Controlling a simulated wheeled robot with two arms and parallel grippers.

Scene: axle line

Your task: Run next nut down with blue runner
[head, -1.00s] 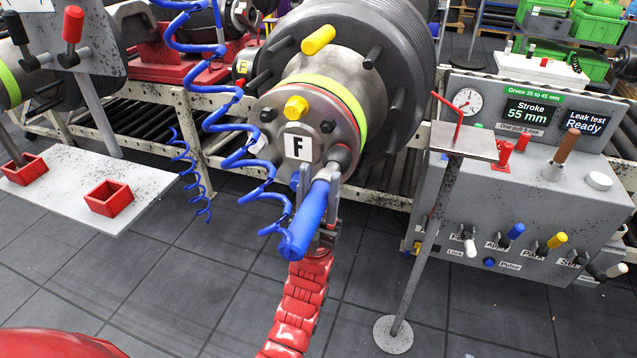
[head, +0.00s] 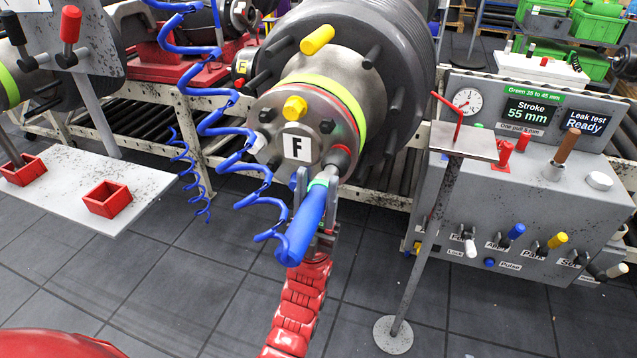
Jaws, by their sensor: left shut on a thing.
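The blue runner (head: 304,228) is a blue tool with a coiled blue hose. My left gripper (head: 315,200) is shut on it, with its red arm below. The runner points up and away, its nose (head: 340,158) at the lower right of the hub face marked F (head: 298,148). A green band and a red-edged ring show near its front. The nose hides whatever nut is there, so I cannot tell if it is seated. Dark nuts show on the face at left (head: 267,115) and right (head: 327,126), with a yellow one (head: 296,108) at top. My right gripper is not in view.
A grey control panel (head: 545,185) stands at right, reading "Stroke 55 mm" and "Leak test Ready". A post with a small plate (head: 463,145) stands before it. A white shelf with a red bin (head: 108,200) is at left. The coiled hose (head: 232,160) hangs beside the hub.

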